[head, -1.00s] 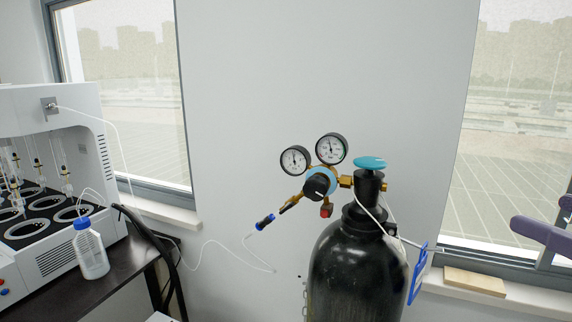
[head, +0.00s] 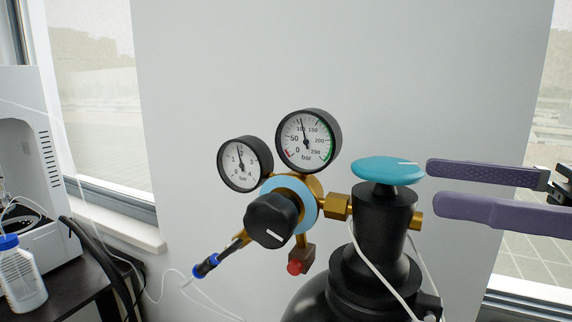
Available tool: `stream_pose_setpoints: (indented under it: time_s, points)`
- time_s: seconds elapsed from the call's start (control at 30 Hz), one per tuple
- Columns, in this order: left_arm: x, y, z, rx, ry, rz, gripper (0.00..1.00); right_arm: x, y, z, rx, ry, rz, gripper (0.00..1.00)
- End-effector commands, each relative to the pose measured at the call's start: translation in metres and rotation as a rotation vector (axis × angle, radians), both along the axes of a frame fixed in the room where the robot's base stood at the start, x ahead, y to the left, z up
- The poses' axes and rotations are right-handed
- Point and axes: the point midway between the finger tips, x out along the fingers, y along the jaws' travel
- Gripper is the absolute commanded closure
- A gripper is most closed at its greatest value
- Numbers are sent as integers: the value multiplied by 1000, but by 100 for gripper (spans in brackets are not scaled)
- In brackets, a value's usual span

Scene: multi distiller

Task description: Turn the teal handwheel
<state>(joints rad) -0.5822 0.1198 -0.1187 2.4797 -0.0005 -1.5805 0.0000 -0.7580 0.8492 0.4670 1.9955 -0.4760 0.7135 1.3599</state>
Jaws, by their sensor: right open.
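The teal handwheel (head: 388,171) is a flat disc on top of the black gas cylinder's valve (head: 384,222), with a small white mark near its right edge. My right gripper (head: 432,186) comes in from the right. Its two purple fingers are apart, one above the other, with nothing between them. The fingertips are just right of the handwheel, close to its rim; whether they touch it I cannot tell. My left gripper does not show.
A regulator with two round gauges (head: 308,141) and a black knob (head: 271,220) is left of the valve. A white tube (head: 374,268) hangs by the cylinder (head: 318,303). A bottle (head: 22,281) and a white machine (head: 35,150) are at the far left.

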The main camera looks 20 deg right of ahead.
Motion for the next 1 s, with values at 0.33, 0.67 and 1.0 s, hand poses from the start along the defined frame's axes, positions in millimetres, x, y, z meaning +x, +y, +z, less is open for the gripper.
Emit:
stream_pose_setpoints:
  time_s: [0.33, 0.67, 1.0]
  points:
    - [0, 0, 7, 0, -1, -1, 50, 33, 30, 1, 0, -3, 0, 0]
    - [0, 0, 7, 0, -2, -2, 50, 37, 34, 0, 0, 0, -2, 0]
    - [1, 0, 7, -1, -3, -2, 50, 37, 34, 0, -1, -1, -2, 30]
